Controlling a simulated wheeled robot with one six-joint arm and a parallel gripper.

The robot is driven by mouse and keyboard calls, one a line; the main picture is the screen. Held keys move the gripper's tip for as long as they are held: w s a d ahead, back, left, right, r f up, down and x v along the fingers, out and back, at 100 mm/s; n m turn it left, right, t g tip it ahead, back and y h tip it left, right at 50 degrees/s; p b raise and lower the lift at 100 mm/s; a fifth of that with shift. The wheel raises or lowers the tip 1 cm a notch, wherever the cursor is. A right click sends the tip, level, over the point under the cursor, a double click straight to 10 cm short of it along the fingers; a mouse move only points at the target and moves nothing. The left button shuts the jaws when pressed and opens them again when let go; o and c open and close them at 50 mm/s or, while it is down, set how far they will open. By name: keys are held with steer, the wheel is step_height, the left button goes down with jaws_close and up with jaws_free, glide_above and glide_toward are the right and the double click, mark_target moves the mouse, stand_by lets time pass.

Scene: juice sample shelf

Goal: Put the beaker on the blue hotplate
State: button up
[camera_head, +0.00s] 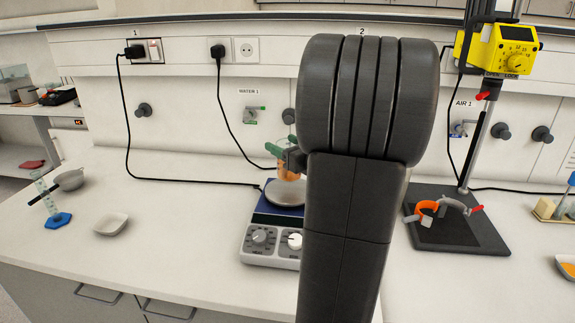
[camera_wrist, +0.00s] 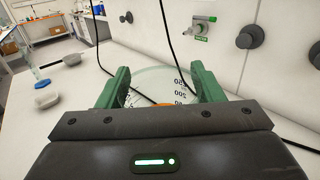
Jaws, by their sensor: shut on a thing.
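The beaker (camera_head: 288,174) is clear glass with orange liquid and stands upright over the round pale plate of the blue hotplate (camera_head: 267,215). My gripper (camera_head: 283,154) is shut on the beaker. In the wrist view the green fingers of my gripper (camera_wrist: 158,78) clasp the beaker's two sides, and the beaker's rim and volume marks (camera_wrist: 165,72) show between them. My arm hides the right part of the hotplate and part of the beaker. I cannot tell whether the beaker's base touches the plate.
A white dish (camera_head: 111,224), a graduated cylinder with a blue base (camera_head: 57,220) and a grey bowl (camera_head: 69,180) stand at the left. A stand with a dark base (camera_head: 470,238) and a yellow stirrer (camera_head: 500,50) is at the right. Cables run behind the hotplate. The front left counter is clear.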

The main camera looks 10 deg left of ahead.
steer(key=shift+f, duration=2.05)
steer(key=shift+f+b, duration=0.2)
steer(key=shift+b, duration=0.15)
steer(key=o, duration=1.1)
steer(key=shift+r, duration=0.1)
steer(key=shift+r, duration=0.2)
steer(key=v, duration=1.2)
steer(key=shift+f+b, duration=0.1)
steer(key=shift+b, duration=0.2)
